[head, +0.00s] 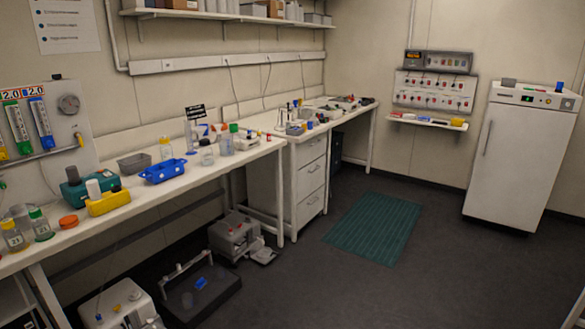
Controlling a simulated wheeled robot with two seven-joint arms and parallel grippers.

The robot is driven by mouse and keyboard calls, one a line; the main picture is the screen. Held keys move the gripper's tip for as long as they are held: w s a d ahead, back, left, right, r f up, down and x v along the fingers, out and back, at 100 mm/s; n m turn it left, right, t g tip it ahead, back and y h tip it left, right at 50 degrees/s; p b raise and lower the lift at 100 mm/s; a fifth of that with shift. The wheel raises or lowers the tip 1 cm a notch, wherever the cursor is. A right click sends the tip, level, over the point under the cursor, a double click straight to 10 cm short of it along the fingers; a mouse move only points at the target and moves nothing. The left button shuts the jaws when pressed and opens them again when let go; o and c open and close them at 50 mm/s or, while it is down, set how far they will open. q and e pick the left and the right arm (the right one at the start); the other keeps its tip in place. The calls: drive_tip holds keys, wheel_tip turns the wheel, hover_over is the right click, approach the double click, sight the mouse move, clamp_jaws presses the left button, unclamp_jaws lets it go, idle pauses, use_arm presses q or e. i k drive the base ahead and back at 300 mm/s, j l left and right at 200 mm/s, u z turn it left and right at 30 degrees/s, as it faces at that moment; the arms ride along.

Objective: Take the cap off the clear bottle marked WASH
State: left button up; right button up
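No bottle's WASH marking can be read at this size, so I cannot tell which one it is. Two labelled bottles stand at the near left: one with an orange-yellow cap (13,237) and one with a green cap (40,226). Neither of my grippers is in view.
A blue rack (162,171), yellow block (108,203), teal device (75,191) and orange disc (69,221) crowd the bench. Equipment (238,236) stands on the floor below. The floor around the green mat (375,228) is open, up to the white fridge (517,160).

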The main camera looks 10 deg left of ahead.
sight(207, 158)
drive_tip(key=i+j+u, duration=0.2)
drive_tip(key=i, duration=0.45)
drive_tip(key=i+u, duration=0.25)
drive_tip(key=i, duration=0.4)
drive_tip(key=i+l+u, duration=0.2)
drive_tip(key=i, duration=0.45)
drive_tip(key=i+l+u, duration=0.2)
drive_tip(key=i, duration=0.5)
drive_tip(key=j, duration=0.1)
